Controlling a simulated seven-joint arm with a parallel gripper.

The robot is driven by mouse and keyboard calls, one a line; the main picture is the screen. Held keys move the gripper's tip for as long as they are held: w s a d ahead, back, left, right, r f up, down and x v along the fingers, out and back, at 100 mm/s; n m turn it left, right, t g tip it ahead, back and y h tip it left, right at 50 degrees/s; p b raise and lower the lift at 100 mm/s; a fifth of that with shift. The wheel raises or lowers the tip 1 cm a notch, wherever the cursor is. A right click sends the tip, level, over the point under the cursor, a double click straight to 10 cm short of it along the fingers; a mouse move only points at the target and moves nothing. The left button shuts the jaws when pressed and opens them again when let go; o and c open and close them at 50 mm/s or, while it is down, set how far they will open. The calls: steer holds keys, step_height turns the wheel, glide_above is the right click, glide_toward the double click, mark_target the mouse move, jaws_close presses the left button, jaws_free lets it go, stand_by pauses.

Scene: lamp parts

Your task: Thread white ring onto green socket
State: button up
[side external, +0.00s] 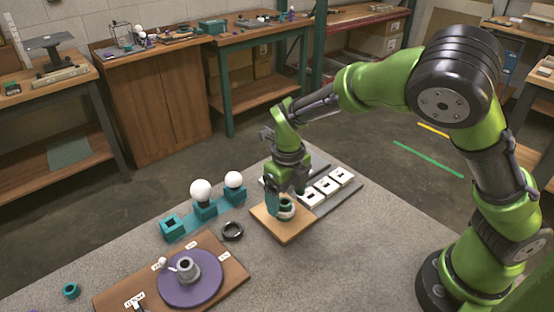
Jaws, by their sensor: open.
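The green socket (286,203) stands on a small wooden board near the middle of the table. The white ring (286,214) shows as a pale band low around the socket; the view is too small to tell how it is seated. My gripper (286,199) points down right over the socket and ring, with its jaws open on either side. The fingers hide part of the socket, and I cannot tell whether they touch it.
A teal holder (177,228) with white bulbs (201,190) stands left of the wooden board (270,226). A black ring (232,231) lies between them. A purple disc (190,281) on a board is at front left. White switch-like blocks (326,186) lie on a grey tray at right.

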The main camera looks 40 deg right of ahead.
step_height(320, 180, up, 14)
steer(key=s+d+r+n+t, duration=0.1)
steer(key=s+d+n+t, duration=0.1)
steer(key=n, duration=0.8)
steer(key=s+d+r+n+t+y, duration=0.1)
steer(key=s+d+r+n+t, duration=0.1)
steer(key=s+n, duration=0.5)
steer(key=s+d+r+n+t+y, duration=0.1)
steer(key=s+d+r+n+t, duration=0.1)
steer(key=n, duration=1.2)
steer(key=shift+s+d+t, duration=0.6)
steer(key=shift+s+d, duration=0.7)
steer(key=shift+s, duration=0.4)
